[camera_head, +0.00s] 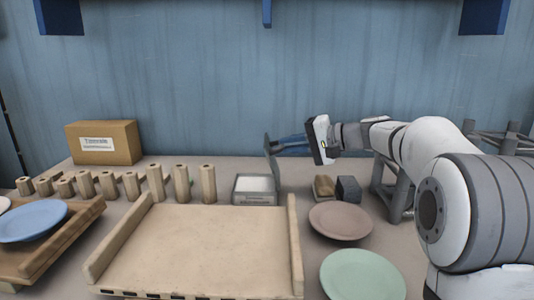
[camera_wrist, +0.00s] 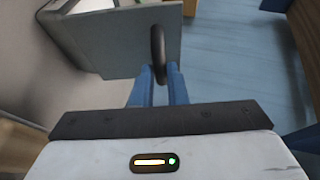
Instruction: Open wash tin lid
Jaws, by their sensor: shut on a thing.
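The wash tin (camera_head: 255,196) is a grey box with a whitish inside, standing on the table behind the wooden tray. Its lid (camera_head: 272,158) stands up, roughly upright, at the tin's right side. My gripper (camera_head: 282,144) reaches in from the right with blue fingers at the lid. In the wrist view, my gripper (camera_wrist: 155,75) is shut on the handle.
A wooden tray (camera_head: 200,245) fills the front middle. A brown plate (camera_head: 341,221) and a green plate (camera_head: 362,275) lie to its right. A dark block (camera_head: 348,189) and a sponge-like block (camera_head: 324,186) sit below my arm. Several wooden pegs (camera_head: 182,183) and a cardboard box (camera_head: 103,142) are at left.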

